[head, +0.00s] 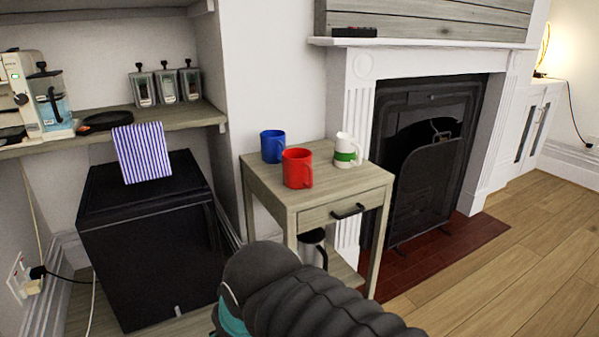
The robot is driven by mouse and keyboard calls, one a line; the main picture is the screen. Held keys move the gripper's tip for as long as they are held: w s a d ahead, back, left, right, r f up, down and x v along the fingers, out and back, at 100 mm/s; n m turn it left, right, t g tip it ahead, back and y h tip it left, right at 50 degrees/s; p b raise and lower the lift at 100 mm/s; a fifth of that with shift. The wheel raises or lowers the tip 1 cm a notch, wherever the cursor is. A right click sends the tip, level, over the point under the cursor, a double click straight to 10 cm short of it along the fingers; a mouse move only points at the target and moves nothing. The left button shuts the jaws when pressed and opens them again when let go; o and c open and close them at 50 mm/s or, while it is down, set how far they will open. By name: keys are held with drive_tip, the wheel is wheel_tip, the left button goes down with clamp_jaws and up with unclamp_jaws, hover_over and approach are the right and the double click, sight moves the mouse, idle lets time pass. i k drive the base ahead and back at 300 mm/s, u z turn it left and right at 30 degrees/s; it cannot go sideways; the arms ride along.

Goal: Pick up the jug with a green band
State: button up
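The jug with a green band (345,151) is white with a handle on its right side. It stands upright on the small wooden side table (262,187), near the table's back right. A red mug (297,168) stands in front and to its left, and a blue mug (272,146) stands farther left at the back. Part of my dark arm shows at the bottom middle, in front of the table. My gripper is not in this view.
The table has a drawer with a black handle (347,211), and a silver and black vessel (313,247) stands below. A black cabinet (150,240) is at left, under a shelf (180,117). A fireplace (425,150) is behind at right. Wooden floor (520,250) is clear at right.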

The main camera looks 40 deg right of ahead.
sight(344, 156)
drive_tip(key=k, duration=0.5)
drive_tip(key=z, duration=0.35)
drive_tip(key=i, duration=0.4)
drive_tip(key=z, duration=1)
drive_tip(key=k, duration=0.5)
drive_tip(key=u, duration=1.5)
drive_tip(key=i, duration=1.2)
drive_tip(key=z, duration=1.9)
